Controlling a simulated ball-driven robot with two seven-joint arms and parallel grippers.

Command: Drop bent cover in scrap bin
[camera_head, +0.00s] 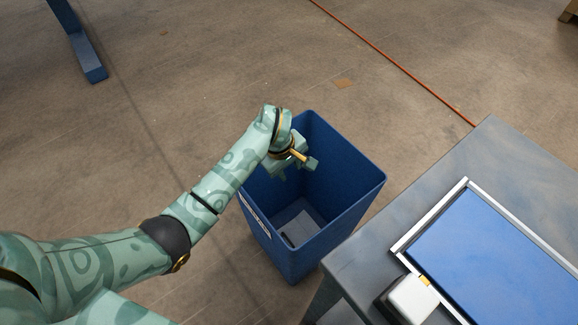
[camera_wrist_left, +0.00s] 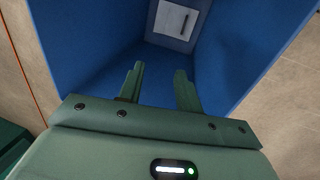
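The blue scrap bin (camera_head: 345,185) stands open on the floor left of the table. A flat light-grey plate with a dark slot, which looks like the cover (camera_head: 299,224), lies at the bottom of the bin. I cannot tell whether it is bent. My left gripper (camera_head: 294,169) is over the bin's mouth, pointing down into it, well above the plate. In the left wrist view the two fingers (camera_wrist_left: 160,72) are apart with nothing between them, and the grey plate (camera_wrist_left: 174,22) shows beyond them on the bin floor (camera_wrist_left: 180,48). My right gripper is not in view.
A grey table (camera_head: 370,246) stands close to the bin's right side. It carries a blue panel in a metal frame (camera_head: 500,250) and a white block (camera_head: 410,299). The floor (camera_head: 220,60) behind the bin is clear, crossed by an orange line (camera_head: 400,65).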

